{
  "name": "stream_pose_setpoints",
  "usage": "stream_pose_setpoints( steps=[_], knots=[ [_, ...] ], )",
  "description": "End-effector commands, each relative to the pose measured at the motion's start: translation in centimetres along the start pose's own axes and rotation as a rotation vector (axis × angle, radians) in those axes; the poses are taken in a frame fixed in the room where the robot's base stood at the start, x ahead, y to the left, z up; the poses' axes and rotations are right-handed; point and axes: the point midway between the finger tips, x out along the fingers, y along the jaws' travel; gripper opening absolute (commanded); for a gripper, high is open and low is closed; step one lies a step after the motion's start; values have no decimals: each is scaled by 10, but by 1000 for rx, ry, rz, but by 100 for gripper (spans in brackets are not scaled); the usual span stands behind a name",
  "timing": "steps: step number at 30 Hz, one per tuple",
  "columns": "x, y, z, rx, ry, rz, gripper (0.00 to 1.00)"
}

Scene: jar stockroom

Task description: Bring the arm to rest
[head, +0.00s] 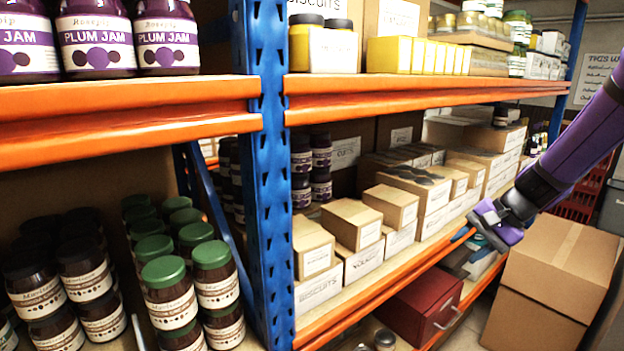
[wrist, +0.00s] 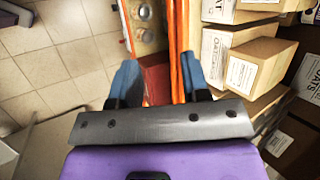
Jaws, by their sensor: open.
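My gripper (head: 487,226) is at the right of the head view, at the end of my purple arm, in front of the shelving. In the wrist view my gripper (wrist: 158,82) shows two blue fingers spread apart, with nothing between them. Beyond the fingers lie an orange shelf edge and part of a red box. In the head view the gripper overlaps the shelf's front edge and the large carton, and I cannot tell the gap to either.
A blue upright (head: 266,170) carries orange shelf beams (head: 400,88). Plum jam jars (head: 97,35), green-lidded jars (head: 172,290) and boxes (head: 352,222) fill the shelves. A large carton (head: 553,270) stands right, a red box (head: 418,303) low down. Tiled floor (wrist: 60,60) is clear.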

Motion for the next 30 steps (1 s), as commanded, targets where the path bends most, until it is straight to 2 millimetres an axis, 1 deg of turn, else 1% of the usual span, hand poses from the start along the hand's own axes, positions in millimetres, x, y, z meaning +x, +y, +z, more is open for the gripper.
stream_pose_setpoints(
  steps=[1, 3, 8, 11, 15, 21, 27, 30],
  knots=[
    [-11, -5, 15, -52, 14, 17, 43],
    [-24, -7, 34, -117, 30, 47, 43],
    [-51, -8, 75, -259, 74, 115, 43],
    [-67, -5, 99, -345, 106, 158, 43],
    [-88, 2, 131, -461, 159, 217, 43],
    [-115, 20, 172, -614, 249, 302, 43],
    [-140, 41, 204, -749, 353, 380, 43],
    [-148, 51, 215, -798, 397, 411, 43]
  ],
)
